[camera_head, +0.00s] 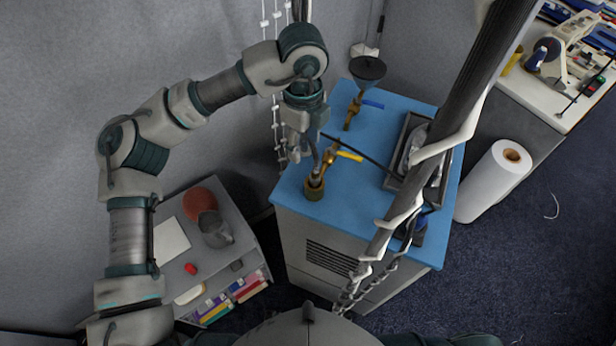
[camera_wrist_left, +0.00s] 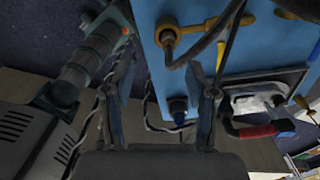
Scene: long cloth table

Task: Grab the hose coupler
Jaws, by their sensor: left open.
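A brass fitting (camera_head: 314,187) stands upright on the front left of the blue cabinet top (camera_head: 345,205), with a dark hose at it. I cannot tell for sure that it is the hose coupler. A brass fitting also shows at the top of the left wrist view (camera_wrist_left: 166,38). My left gripper (camera_head: 296,153) hangs above the cabinet's left edge, just behind and left of the fitting, apart from it. In the left wrist view its two fingers (camera_wrist_left: 158,105) are spread, with nothing between them. My right gripper is not in view.
A valve with a yellow handle (camera_head: 349,156) and a brass pipe with a dark funnel (camera_head: 367,72) stand on the cabinet. A black tray (camera_head: 444,160) lies at its right. A thick dark pole (camera_head: 466,88) with white clips crosses in front. A white roll (camera_head: 492,182) stands right.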

